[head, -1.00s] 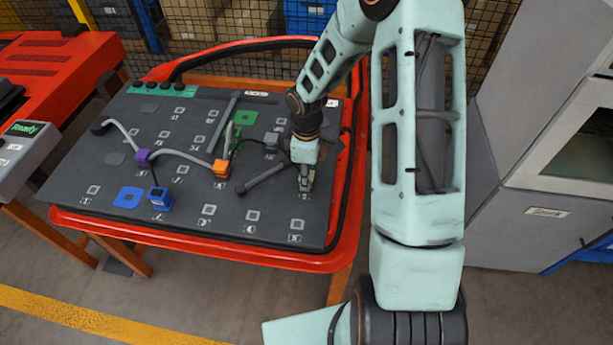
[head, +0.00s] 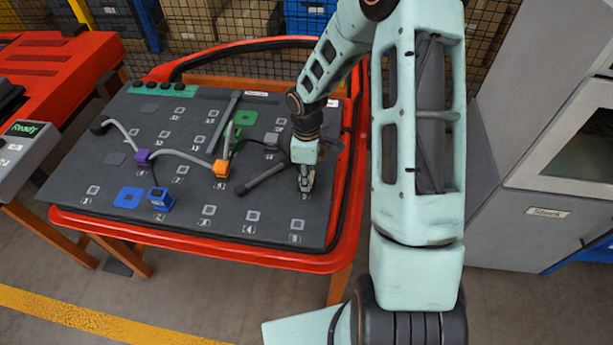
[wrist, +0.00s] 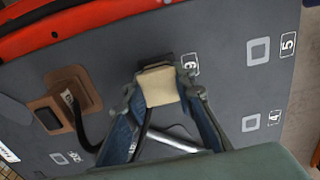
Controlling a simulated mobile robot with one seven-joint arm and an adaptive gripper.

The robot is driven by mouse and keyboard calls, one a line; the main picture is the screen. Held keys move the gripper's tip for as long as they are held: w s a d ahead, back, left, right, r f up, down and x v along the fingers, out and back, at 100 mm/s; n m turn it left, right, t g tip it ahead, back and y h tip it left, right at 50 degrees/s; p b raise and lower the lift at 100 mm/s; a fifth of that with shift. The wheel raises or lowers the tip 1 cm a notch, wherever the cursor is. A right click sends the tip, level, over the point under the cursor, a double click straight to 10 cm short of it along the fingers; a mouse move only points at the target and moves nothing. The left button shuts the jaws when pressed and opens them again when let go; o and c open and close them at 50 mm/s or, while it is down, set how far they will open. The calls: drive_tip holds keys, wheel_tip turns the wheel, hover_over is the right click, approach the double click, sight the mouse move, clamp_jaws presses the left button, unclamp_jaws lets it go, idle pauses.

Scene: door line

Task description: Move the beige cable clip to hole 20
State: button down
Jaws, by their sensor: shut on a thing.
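The beige cable clip (wrist: 158,87) sits between the two fingertips of my gripper (wrist: 156,84) in the wrist view, and both fingers are shut on its sides. A dark part shows just behind it, against the grey board (wrist: 220,40). I cannot tell whether the clip touches the board. In the head view my gripper (head: 306,180) points down at the board's right side, and the clip is hardly visible there. Square marks with number labels cover the board. Marks 5 (wrist: 258,51) and 4 (wrist: 251,123) show in the wrist view. I cannot clearly read a label 20.
A purple clip (head: 143,156) and an orange clip (head: 221,168) hold a grey cable. A blue clip (head: 161,199) stands near a blue pad (head: 129,197). A green pad (head: 244,118) lies farther back. A brown block (wrist: 75,100) with a dark cable is near my gripper.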

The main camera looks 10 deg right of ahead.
drive_tip(key=shift+r+p, duration=0.35)
drive_tip(key=shift+r, duration=0.05)
drive_tip(key=c, duration=2.3)
unclamp_jaws()
drive_tip(key=shift+c, duration=0.2)
clamp_jaws()
drive_tip(key=shift+r, duration=0.1)
drive_tip(key=shift+r+p, duration=2.65)
drive_tip(key=shift+r, duration=0.8)
drive_tip(key=shift+f, duration=0.1)
drive_tip(key=shift+w+a, duration=0.15)
drive_tip(key=shift+w, duration=1.25)
drive_tip(key=shift+w+a, duration=0.1)
drive_tip(key=shift+w, duration=1.3)
